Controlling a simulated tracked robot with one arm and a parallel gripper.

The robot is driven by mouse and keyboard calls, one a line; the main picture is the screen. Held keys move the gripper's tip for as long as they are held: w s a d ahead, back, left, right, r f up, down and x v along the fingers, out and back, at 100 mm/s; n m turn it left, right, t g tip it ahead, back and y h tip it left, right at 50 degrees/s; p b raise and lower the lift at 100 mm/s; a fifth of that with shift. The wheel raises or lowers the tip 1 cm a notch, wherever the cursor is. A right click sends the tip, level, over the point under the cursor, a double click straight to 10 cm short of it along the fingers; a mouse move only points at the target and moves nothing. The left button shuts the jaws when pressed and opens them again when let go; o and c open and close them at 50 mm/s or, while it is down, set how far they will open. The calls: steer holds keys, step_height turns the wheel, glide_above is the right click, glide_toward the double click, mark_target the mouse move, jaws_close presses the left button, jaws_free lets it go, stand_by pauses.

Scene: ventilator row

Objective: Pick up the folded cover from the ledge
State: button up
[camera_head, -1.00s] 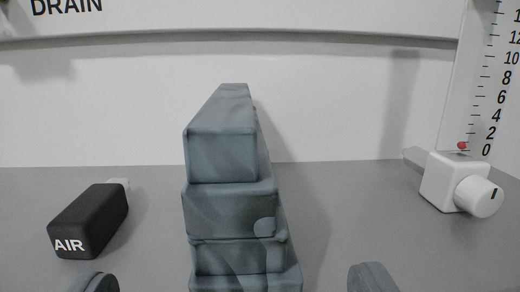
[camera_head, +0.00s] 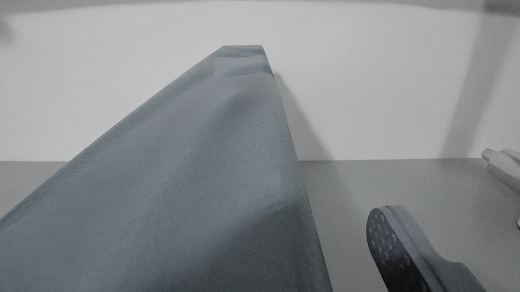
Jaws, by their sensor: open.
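The folded cover (camera_head: 215,165) is a blue-grey cloth bundle. It stands on the grey ledge (camera_head: 335,215) and fills the left and middle of the view, very close to the camera. Its top narrows toward the white wall behind. My gripper (camera_head: 240,235) is open. Its right finger, with a dark dimpled pad, shows to the right of the cover with a gap between them. The left finger is hidden by the cover, so I cannot tell whether it touches the cloth. The lower part of the cover is out of frame.
A white panel (camera_head: 385,90) rises behind the ledge. Part of a light fitting (camera_head: 503,168) shows at the right edge. The ledge between the cover and this fitting is clear apart from my finger.

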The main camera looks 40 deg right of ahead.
steer(key=shift+w+d, duration=0.2)
steer(key=shift+w, duration=0.05)
steer(key=c, duration=1.2)
steer(key=shift+c, duration=0.2)
